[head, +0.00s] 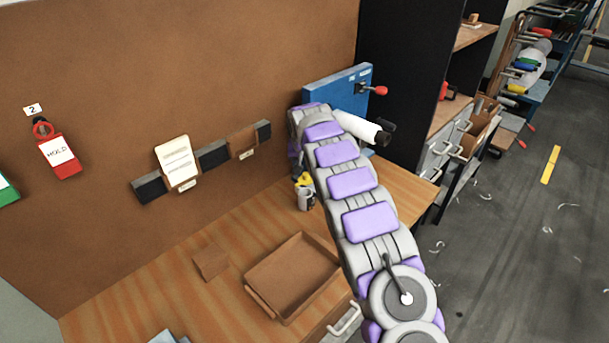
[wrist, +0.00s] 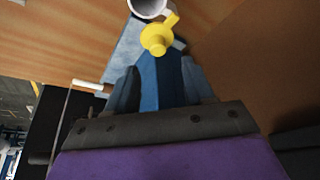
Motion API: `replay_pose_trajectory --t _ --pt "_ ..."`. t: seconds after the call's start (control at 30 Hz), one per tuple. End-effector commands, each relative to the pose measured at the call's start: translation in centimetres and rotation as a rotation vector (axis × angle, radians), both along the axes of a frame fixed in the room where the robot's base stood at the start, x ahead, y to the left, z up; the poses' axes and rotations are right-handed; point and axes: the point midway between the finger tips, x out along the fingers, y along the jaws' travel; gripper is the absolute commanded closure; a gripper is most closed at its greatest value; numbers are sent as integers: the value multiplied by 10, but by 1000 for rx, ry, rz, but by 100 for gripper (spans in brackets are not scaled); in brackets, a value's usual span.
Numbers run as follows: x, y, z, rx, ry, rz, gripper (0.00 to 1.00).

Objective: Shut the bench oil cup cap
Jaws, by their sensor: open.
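The bench oil cup (head: 305,199) is a small grey cup on the wooden bench, partly beside my arm in the head view. Its yellow cap (head: 302,180) shows at the top of the cup. In the wrist view the cup (wrist: 147,7) is cut off by the top edge with its round mouth visible. The yellow cap (wrist: 157,38) is swung off to the side of the mouth, so it stands open. My gripper (wrist: 162,75) is open, with the cap just beyond its fingers; I cannot tell if they touch. In the head view my arm mostly hides the gripper.
A shallow wooden tray (head: 292,277) and a small brown block (head: 211,261) lie on the bench (head: 150,296). A blue panel (head: 341,90) with a red-knobbed lever stands behind my arm. A brown wall (head: 200,70) bounds the bench's back.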

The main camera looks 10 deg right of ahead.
Motion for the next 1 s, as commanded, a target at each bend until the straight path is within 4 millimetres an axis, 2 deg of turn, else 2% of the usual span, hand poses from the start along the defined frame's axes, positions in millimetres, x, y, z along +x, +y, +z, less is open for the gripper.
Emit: replay_pose_trajectory --t 0.2,0.43,0.7,1.0 --pt "12 -3 -33 2 3 -1 48" --pt "22 -5 -57 1 3 0 48" --pt "27 -6 -67 0 -1 -1 48" --pt "28 -6 -69 0 0 -1 48"
